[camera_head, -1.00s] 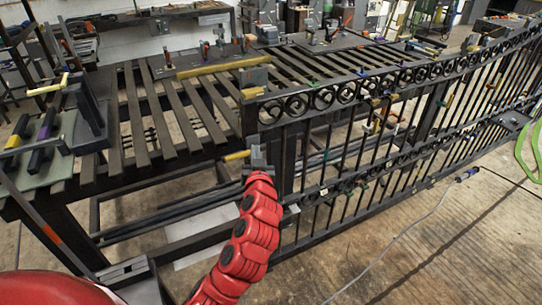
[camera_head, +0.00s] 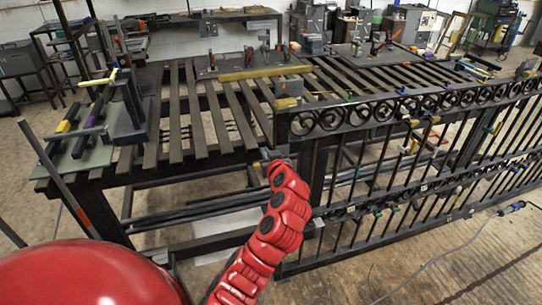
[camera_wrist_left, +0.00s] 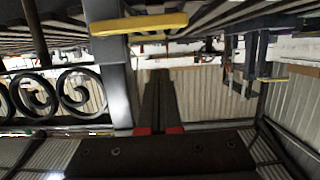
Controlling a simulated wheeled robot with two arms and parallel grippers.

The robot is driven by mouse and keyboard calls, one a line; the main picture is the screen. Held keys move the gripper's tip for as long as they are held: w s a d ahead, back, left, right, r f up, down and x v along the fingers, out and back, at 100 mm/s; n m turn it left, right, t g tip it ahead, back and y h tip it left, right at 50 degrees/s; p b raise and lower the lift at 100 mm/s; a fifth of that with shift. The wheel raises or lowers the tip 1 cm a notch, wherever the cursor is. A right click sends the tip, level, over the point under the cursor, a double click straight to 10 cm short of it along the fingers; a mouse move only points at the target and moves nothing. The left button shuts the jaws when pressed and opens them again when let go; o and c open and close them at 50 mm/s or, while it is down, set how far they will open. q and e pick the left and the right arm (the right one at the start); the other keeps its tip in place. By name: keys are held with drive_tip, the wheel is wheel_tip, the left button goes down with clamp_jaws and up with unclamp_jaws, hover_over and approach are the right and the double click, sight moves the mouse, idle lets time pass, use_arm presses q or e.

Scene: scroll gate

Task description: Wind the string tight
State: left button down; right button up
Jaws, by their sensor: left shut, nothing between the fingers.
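A thin pale cord (camera_head: 446,254) lies loose on the floor at the lower right and ends at a blue-tipped tool (camera_head: 512,208); I cannot tell whether it is the string. No winder is clear to me. My left gripper (camera_head: 268,160) is at the near end of the black scroll gate (camera_head: 400,111), by the corner post (camera_head: 281,130). In the left wrist view its fingers (camera_wrist_left: 160,103) are shut with nothing between them. A yellow bar (camera_wrist_left: 138,23) is above and left of them, and the gate's scrolls are at the left. My right gripper is out of view.
A slatted bench (camera_head: 205,115) stands behind and left of the gripper, with clamps and a yellow bar (camera_head: 265,72) on it. A vise-like tool (camera_head: 130,105) stands at its left end. Dark rods (camera_head: 200,217) lie below. The floor at the lower right is mostly clear.

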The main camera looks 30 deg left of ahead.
use_arm(q)
wheel_tip(320, 180, down, 4)
drive_tip(key=shift+w+a+p, duration=0.1)
drive_tip(key=shift+p, duration=0.3)
drive_tip(key=w+d+f+n+t+b, duration=0.1)
drive_tip(key=f+n+b, duration=0.4)
drive_tip(key=b, duration=1.2)
drive_tip(key=w+d+f+n+t+h+b, duration=0.1)
drive_tip(key=w+f+n+t+b, duration=0.1)
drive_tip(key=n+b, duration=0.7)
wheel_tip(320, 180, down, 3)
drive_tip(key=t+b, duration=0.1)
drive_tip(key=b, duration=0.7)
drive_tip(key=shift+d+t+b, duration=0.3)
drive_tip(key=shift+d+t, duration=0.05)
drive_tip(key=shift+t, duration=0.05)
drive_tip(key=shift+w, duration=0.1)
